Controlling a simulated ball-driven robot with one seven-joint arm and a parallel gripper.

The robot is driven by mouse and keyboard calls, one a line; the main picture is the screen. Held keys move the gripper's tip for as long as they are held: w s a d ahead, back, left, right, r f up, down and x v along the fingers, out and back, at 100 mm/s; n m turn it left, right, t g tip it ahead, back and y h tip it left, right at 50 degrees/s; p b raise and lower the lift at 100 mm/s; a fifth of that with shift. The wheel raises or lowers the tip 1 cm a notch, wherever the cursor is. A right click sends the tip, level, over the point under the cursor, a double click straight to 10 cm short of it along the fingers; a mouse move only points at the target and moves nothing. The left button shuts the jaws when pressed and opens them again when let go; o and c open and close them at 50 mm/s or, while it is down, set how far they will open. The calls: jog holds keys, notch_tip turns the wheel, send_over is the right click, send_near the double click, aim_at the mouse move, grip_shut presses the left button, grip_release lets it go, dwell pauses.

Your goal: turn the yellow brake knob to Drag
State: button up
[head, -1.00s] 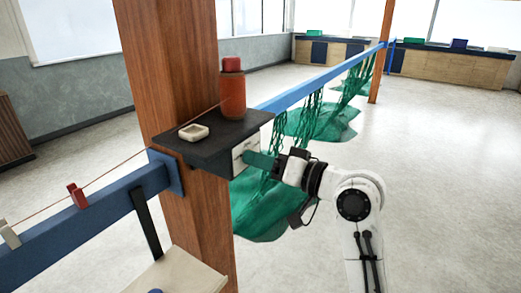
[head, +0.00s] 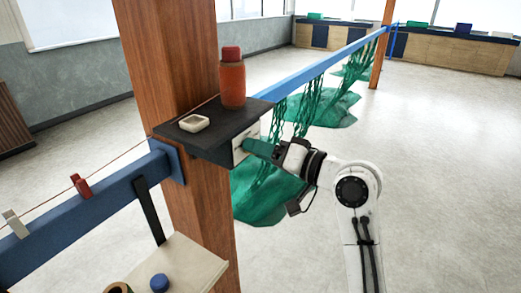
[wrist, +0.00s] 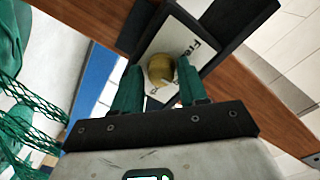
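The yellow brake knob (wrist: 160,70) is a round knob on a pale plate (wrist: 183,42) in the wrist view. Printed letters reading roughly "Free" show on the plate beside the knob; no "Drag" mark is readable. My gripper (wrist: 158,75) has its two green fingers on either side of the knob, with narrow gaps seeming to show. In the head view my gripper (head: 246,147) reaches the pale front of the plate (head: 240,150) under a dark shelf; the knob is hidden there by the fingers.
The dark shelf (head: 215,135) on the wooden post (head: 180,70) carries an orange bottle (head: 232,85) and a small pale dish (head: 194,123). Green nets (head: 312,105) hang from the blue rail (head: 310,75) behind. Open floor lies to the right.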

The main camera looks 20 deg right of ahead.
jog(key=shift+o, duration=1)
jog(key=b+v, duration=0.3)
jog(key=v, duration=0.7)
jog(key=shift+s+d, duration=0.25)
jog(key=shift+s, duration=0.1)
jog(key=s+a+f+g+h, duration=0.1)
jog(key=s+f+g+h, duration=0.3)
jog(key=f, duration=0.9)
jog(key=s+a+f+g+h, duration=0.15)
jog(key=s+f, duration=0.45)
jog(key=f, duration=0.7)
jog(key=s+d+f+g+h, duration=0.2)
jog(key=s+f+g, duration=0.2)
jog(key=s, duration=0.6)
jog(key=s+d+f+n+g+h, duration=0.1)
jog(key=s+d+f+g+h, duration=0.1)
jog(key=s+f, duration=0.6)
jog(key=shift+s+f+g+h, duration=0.45)
jog(key=shift+s+g, duration=0.45)
jog(key=shift+g, duration=0.15)
